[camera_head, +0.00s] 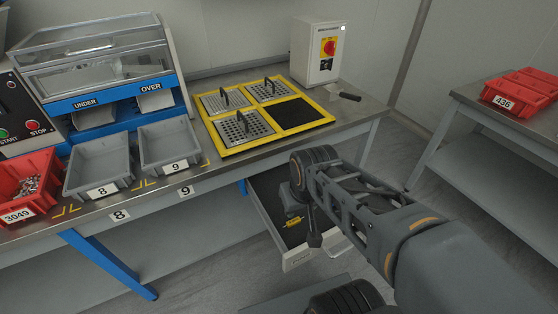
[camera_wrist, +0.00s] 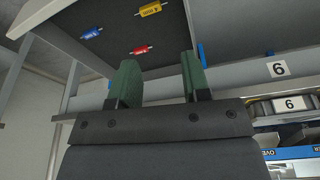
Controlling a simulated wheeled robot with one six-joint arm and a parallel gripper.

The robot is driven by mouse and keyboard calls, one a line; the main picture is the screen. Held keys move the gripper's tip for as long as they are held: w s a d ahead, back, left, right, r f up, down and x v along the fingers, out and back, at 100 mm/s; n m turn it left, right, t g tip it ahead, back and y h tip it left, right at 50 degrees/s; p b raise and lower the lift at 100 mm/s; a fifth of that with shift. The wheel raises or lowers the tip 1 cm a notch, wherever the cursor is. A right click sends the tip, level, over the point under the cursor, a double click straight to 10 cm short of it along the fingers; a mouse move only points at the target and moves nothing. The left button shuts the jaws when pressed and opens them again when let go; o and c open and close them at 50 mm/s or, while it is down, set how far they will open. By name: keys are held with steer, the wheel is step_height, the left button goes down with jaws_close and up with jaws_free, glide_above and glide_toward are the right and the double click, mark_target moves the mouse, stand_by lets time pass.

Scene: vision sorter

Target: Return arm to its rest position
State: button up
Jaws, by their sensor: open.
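My arm reaches in from the lower right in the head view, and its far joint (camera_head: 315,157) is above the open drawer (camera_head: 297,262). In the wrist view my gripper (camera_wrist: 158,72) is open, with two green fingers apart and nothing between them. Beyond the fingertips is the drawer's dark floor (camera_wrist: 105,62), holding a yellow part (camera_wrist: 150,9), a red part (camera_wrist: 140,50) and a blue part (camera_wrist: 91,32). The yellow part (camera_head: 293,222) also shows in the head view; my arm partly hides the drawer there.
A yellow-framed tray (camera_head: 229,151) with perforated plates stands on the bench. Grey bins 8 (camera_head: 101,165) and 9 (camera_head: 168,145), a red bin (camera_head: 28,187) and the sorter (camera_head: 105,70) are left. Another bench (camera_head: 480,101) with a red crate (camera_head: 523,93) is right.

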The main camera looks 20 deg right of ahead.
steer(key=w+d+r+t+p, duration=0.1)
steer(key=w+r+p, duration=0.1)
steer(key=r+p, duration=0.9)
steer(key=w+r+t+p, duration=0.1)
steer(key=w+r+p, duration=0.1)
steer(key=r+p, duration=0.85)
steer(key=s+a+r+g+p, duration=0.1)
steer(key=s+r+p, duration=0.2)
steer(key=s+r, duration=0.1)
steer(key=shift+s+a+r, duration=0.2)
steer(key=shift+r, duration=0.3)
steer(key=shift+c, duration=0.4)
